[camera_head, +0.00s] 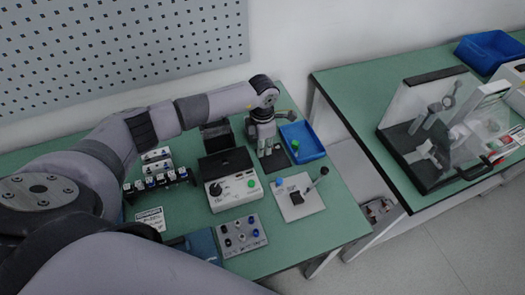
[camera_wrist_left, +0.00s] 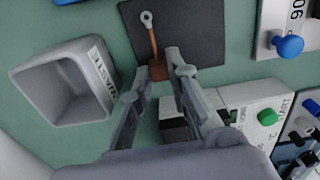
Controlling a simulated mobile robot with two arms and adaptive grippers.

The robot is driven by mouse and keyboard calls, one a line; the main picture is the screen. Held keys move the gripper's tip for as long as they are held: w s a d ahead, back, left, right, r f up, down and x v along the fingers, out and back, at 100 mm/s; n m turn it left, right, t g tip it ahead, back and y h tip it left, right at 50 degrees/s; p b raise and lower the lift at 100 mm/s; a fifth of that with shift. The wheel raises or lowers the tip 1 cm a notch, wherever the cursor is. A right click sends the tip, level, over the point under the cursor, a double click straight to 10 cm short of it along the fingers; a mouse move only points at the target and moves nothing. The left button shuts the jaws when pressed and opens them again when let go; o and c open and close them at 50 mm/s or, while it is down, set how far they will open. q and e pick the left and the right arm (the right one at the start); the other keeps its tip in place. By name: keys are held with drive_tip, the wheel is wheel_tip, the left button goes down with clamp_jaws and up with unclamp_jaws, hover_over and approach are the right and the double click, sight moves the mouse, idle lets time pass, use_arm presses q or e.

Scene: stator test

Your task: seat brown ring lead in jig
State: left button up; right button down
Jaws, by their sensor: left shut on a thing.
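The brown ring lead (camera_wrist_left: 152,38) shows in the left wrist view, with a silver ring end pointing up in the picture. My left gripper (camera_wrist_left: 168,73) is shut on its brown lower part, over or at the edge of a dark square mat (camera_wrist_left: 195,30). In the head view my left gripper (camera_head: 265,150) points down at this mat, and the lead is too small to make out. A pale plate with a black block and a lever (camera_head: 298,205) lies to the right and nearer; it may be the jig, but I cannot tell surely. My right gripper is not in view.
A blue tray (camera_head: 306,152) with a green item stands right of the gripper. A tester box (camera_head: 234,190), a socket panel (camera_head: 240,247) and a terminal rack (camera_head: 158,182) crowd the green table. A second table stands right, across a gap.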

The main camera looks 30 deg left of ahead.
use_arm(q)
clamp_jaws()
drive_tip(key=shift+r+p, duration=0.9)
drive_tip(key=shift+r, duration=0.6)
